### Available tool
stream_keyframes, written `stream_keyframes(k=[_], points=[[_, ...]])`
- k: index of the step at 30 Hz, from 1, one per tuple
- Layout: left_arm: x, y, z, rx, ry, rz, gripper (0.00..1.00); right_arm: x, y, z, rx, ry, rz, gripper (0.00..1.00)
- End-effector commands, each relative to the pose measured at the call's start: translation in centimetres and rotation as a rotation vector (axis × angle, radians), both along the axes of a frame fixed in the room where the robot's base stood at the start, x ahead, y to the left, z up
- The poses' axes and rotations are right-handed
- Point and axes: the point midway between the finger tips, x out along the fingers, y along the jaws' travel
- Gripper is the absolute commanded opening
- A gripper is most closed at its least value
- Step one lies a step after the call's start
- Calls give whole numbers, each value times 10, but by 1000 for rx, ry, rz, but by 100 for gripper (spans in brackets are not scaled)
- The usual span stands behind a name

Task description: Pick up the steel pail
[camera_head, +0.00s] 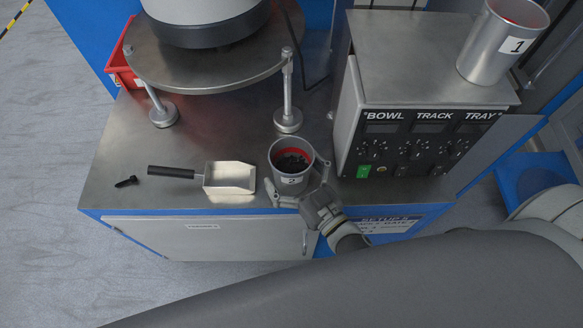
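A steel pail (279,168) marked 2 stands upright near the front edge of the steel bench. It has a red inside and holds dark small parts. A second steel pail (490,52) marked 1 stands on top of the control box, also red inside. My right gripper (299,182) is at pail 2, reaching in from the lower right. Its fingers are spread wide, one at the pail's front left and one at its right side. Whether they touch the pail is hard to see. My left gripper is not in view.
A metal scoop (230,178) with a black handle lies left of pail 2, and a black bolt (126,182) lies further left. The control box (413,120) stands close on the right. A round steel plate on legs (215,77) is behind. A red bin (122,70) is at the back left.

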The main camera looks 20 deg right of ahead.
Motion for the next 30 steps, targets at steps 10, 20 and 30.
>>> stream_keyframes(k=[10, 20, 30], points=[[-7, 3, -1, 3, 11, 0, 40, 0, 0, 0, 0, 0, 0, 54], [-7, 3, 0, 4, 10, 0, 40, 0, 0, 3, 2, -7, 1, 24], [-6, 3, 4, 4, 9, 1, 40, 1, 0, 14, 1, -8, 2, 24]])
